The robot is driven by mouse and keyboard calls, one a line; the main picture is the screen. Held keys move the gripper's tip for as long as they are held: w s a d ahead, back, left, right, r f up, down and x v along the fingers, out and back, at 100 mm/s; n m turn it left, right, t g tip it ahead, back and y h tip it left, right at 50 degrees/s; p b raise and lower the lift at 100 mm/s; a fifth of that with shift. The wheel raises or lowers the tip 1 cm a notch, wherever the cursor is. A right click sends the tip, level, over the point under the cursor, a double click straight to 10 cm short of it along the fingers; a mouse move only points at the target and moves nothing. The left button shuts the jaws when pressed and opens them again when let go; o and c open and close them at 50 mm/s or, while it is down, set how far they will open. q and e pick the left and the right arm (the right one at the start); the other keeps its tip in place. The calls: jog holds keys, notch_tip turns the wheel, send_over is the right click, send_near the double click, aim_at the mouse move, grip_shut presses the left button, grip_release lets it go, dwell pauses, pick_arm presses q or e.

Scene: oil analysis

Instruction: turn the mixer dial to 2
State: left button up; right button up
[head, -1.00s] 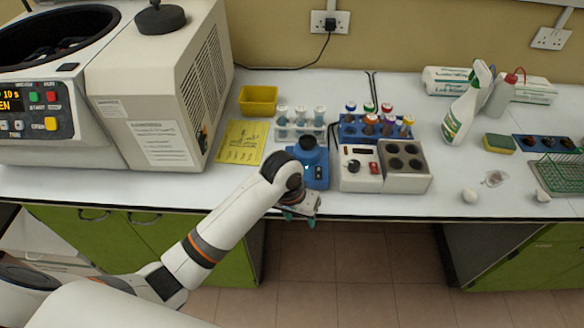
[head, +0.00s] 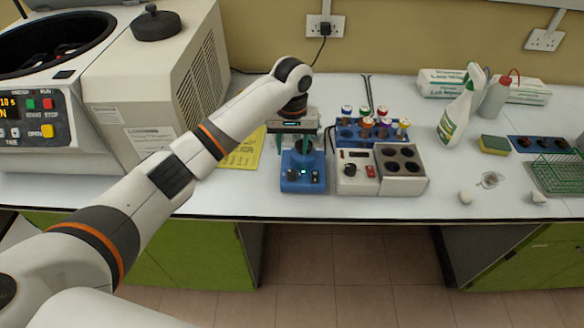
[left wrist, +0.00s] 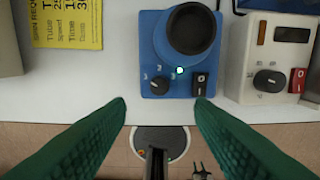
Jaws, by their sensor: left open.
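The blue mixer (head: 303,184) stands near the bench's front edge. In the left wrist view, the mixer (left wrist: 147,45) has a round black cup on top. Its black dial (left wrist: 159,86) sits at the front left, with 1, 2 and 3 marked around it. I cannot tell for sure which number the dial points to. A black rocker switch (left wrist: 200,84) is to its right. My left gripper (head: 303,142) is open and empty above the mixer. In the wrist view its green fingers (left wrist: 160,103) spread either side of the dial, apart from it. My right gripper is not seen.
A heater block (head: 403,184) with its own knob stands close right of the mixer. A blue rack of capped vials (head: 345,133) is behind it. A large centrifuge (head: 160,90) is at left, and a yellow note (head: 243,155) lies between. The bench edge is just in front.

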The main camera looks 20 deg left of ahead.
aim_at(292, 172)
pick_arm(q)
notch_tip(292, 172, down, 10)
jog(key=shift+r+p, duration=0.25)
jog(key=shift+p, duration=0.6)
jog(key=shift+c, duration=0.3)
jog(key=c, duration=0.9)
